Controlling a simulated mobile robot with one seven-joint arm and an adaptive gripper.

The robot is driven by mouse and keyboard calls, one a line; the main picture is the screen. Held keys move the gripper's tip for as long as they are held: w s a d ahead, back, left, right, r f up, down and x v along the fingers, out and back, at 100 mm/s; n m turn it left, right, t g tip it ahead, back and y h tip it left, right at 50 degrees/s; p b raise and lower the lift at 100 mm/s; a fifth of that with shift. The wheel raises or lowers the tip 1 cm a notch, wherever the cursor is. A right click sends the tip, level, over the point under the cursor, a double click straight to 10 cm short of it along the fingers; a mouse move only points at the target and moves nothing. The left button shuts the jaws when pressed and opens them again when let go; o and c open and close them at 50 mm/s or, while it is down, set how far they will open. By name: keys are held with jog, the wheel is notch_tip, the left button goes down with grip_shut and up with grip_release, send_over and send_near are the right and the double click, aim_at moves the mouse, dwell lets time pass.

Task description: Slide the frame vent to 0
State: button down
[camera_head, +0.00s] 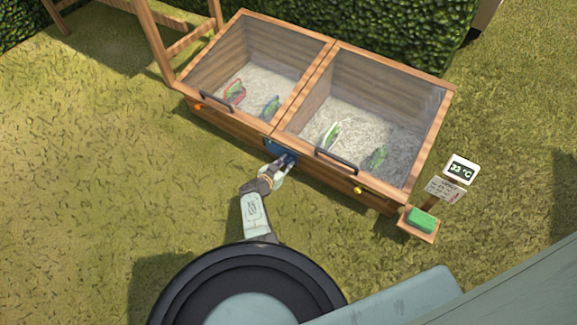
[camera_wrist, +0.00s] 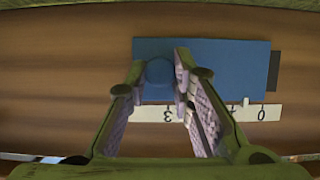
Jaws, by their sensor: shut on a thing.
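The frame vent is a blue sliding plate (camera_wrist: 215,60) on the wooden front of the cold frame; it also shows small in the head view (camera_head: 274,147). A round blue knob (camera_wrist: 159,73) stands out near its left end in the wrist view. My gripper (camera_head: 283,162) is shut on this knob, one finger on each side. A white scale strip (camera_wrist: 225,114) below the plate shows upside-down figures, a 3 below the knob and a 0 near the right end. A small white pointer (camera_wrist: 246,101) sits just left of the 0. A dark opening (camera_wrist: 273,70) shows right of the plate.
The wooden cold frame (camera_head: 327,65) has two glazed lids with dark handles, and packets lie inside. At its right corner are a green block (camera_head: 421,220) on a small stand and a sign reading about 33 °C (camera_head: 461,169). Grass in front is clear.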

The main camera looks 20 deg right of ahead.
aim_at(279, 155)
jog(key=shift+w+a+f+b, duration=0.1)
jog(key=shift+w+a+b, duration=0.4)
jog(key=shift+w+a, duration=0.65)
jog(key=shift+w, duration=0.25)
jog(key=c, duration=1.4)
grip_release()
